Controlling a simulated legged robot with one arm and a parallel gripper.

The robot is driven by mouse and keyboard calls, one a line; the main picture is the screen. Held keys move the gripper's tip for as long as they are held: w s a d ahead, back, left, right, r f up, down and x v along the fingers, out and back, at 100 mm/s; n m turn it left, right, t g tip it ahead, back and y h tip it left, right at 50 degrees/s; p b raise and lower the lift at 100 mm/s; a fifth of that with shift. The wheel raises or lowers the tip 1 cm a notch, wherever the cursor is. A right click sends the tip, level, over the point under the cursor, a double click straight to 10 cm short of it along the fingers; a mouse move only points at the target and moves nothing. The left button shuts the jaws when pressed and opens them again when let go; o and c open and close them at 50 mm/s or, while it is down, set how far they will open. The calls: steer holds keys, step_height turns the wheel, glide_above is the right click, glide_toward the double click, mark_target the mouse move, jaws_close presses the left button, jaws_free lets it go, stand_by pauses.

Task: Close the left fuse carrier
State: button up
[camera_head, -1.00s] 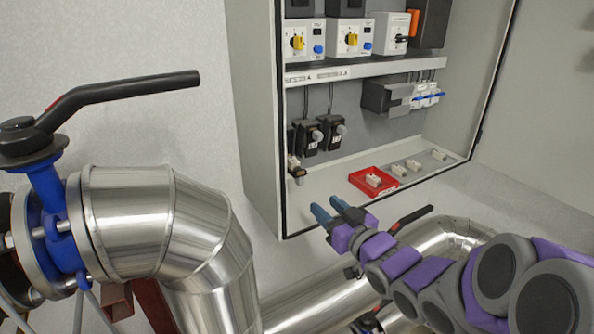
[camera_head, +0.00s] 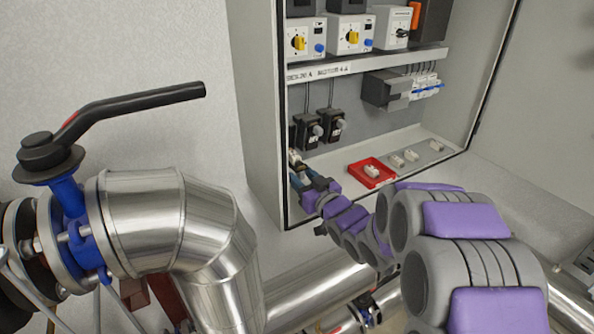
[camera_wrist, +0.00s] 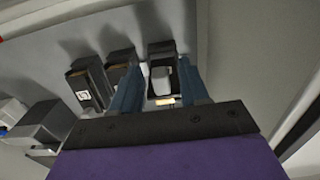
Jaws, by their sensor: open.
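The left fuse carrier (camera_head: 295,158) is black with a pale part, low at the left inside the cabinet. In the head view my gripper (camera_head: 298,178) is just below it and partly hides it. In the wrist view my gripper (camera_wrist: 158,68) is open, with one blue finger on each side of the left fuse carrier (camera_wrist: 162,76). Its white-grey part shows between the fingers; I cannot tell whether they touch it. Two other black fuse carriers, a middle one (camera_head: 308,131) and a right one (camera_head: 333,126), are mounted beside it.
The cabinet's left wall (camera_head: 256,110) is close to my gripper. A red tray (camera_head: 362,178) holds a pale fuse, with several loose pieces right of it on the cabinet floor. Steel pipes (camera_head: 150,220) and a black-handled valve (camera_head: 130,105) stand in front.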

steer(key=shift+x, duration=1.55)
steer(key=shift+c, duration=0.3)
jaws_close()
